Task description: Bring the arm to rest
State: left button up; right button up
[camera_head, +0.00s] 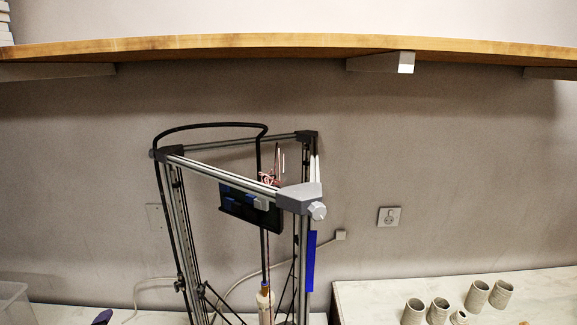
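Neither of my arms nor either gripper shows clearly in the head view. A tall delta clay printer (300,197) with a three-sided metal frame stands in the middle. A black tube loops over its top, and a dark box with blue parts (250,207) is fixed inside the frame. A white and brass nozzle part (264,302) hangs low in the frame. The printer's base is cut off by the bottom edge.
A wooden shelf (250,42) spans the wall above. Several clay cups (439,310) stand on a pale table (380,292) at the lower right. A clear bin (14,302) sits at the lower left, near a small dark blue thing (103,317) that I cannot identify.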

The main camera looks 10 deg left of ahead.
pick_arm(q)
jog(key=s+d+f+n+g+h, duration=0.2)
jog(key=s+d+n+g, duration=0.15)
jog(key=s+d, duration=0.8)
jog(key=s+d+f+n+g+h, duration=0.2)
jog(key=s+d+f+n+g, duration=0.15)
jog(key=s+d, duration=0.8)
jog(key=s+d+f+n+g+h, duration=0.1)
jog(key=s+d+f+g, duration=0.15)
jog(key=s+d, duration=0.35)
jog(key=s+d+f+g+h, duration=0.2)
jog(key=s+d+f, duration=0.2)
jog(key=s, duration=0.3)
notch_tip(320, 180, up, 15)
jog(key=p, duration=1.5)
jog(key=shift+t, duration=0.25)
